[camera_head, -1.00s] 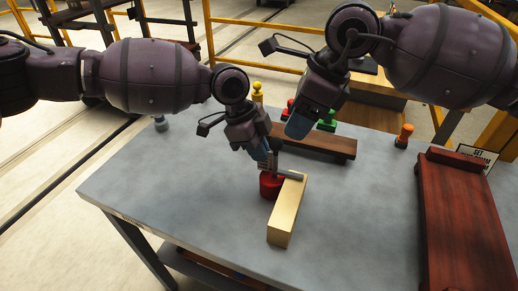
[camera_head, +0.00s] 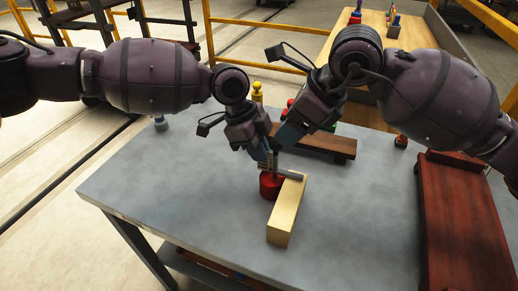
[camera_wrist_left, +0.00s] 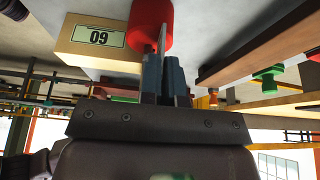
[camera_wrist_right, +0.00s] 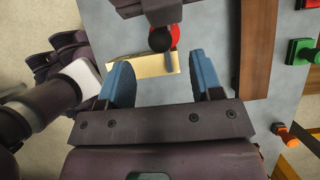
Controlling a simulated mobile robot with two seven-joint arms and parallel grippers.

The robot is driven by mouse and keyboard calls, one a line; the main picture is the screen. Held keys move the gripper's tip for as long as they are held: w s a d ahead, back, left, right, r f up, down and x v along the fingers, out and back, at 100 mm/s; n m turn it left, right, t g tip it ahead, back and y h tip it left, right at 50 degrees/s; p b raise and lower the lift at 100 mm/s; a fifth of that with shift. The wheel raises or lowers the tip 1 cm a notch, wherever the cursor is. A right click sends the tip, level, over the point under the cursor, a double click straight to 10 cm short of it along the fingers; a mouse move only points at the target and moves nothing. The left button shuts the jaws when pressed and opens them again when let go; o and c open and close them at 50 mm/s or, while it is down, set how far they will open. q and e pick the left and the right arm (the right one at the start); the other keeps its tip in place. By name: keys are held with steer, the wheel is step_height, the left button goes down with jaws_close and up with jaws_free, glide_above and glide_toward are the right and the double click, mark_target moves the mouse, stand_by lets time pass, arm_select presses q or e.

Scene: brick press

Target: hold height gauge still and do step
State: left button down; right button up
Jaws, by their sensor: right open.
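The height gauge has a red round base (camera_head: 270,186), a thin upright post and a grey arm (camera_head: 288,174) reaching over a brass block (camera_head: 287,212). In the left wrist view, the block (camera_wrist_left: 85,45) has a number plate and stands beside the red base (camera_wrist_left: 151,22). My left gripper (camera_head: 264,160) is shut on the gauge's post; its blue fingers (camera_wrist_left: 163,72) sit close together around it. My right gripper (camera_head: 277,146) is open and empty just above the gauge. In the right wrist view, the gauge's black knob (camera_wrist_right: 160,39) lies ahead, between the open fingers (camera_wrist_right: 158,80).
A low wooden rack (camera_head: 318,146) stands behind the gauge, with coloured stamps beyond it, including a yellow one (camera_head: 257,92). A dark red wooden board (camera_head: 462,225) lies at the right. The grey table (camera_head: 190,195) is clear at the front left.

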mark_target(276, 143)
steer(key=shift+x, duration=3.1)
steer(key=shift+c, duration=0.2)
steer(key=c, duration=0.8)
